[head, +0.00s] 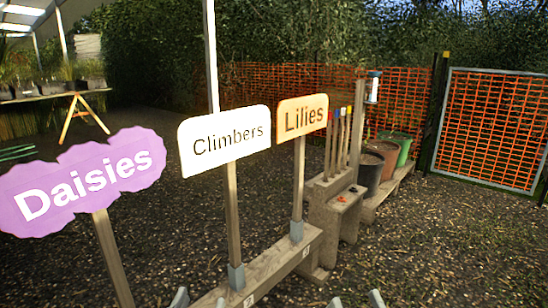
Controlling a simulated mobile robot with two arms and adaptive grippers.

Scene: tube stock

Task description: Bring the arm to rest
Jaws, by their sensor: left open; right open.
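My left gripper (200,300) shows only as two grey fingertips at the bottom edge, spread apart with nothing between them. My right gripper (356,300) shows the same way further right, its fingertips apart and empty. The rest of both arms is out of view. A white "Climbers" sign (224,139) and an orange "Lilies" sign (302,117) stand upright on wooden posts in grey sockets on a low wooden beam (268,266). A purple "Daisies" sign (82,180) stands on a slightly tilted post at the left; its foot is out of view.
The beam runs from the bottom middle toward a wooden stand (335,205) holding several coloured-tipped stakes. Large pots (370,172) stand behind it on a low bench. An orange mesh gate (490,130) is at the right. Dark open ground lies right of the beam.

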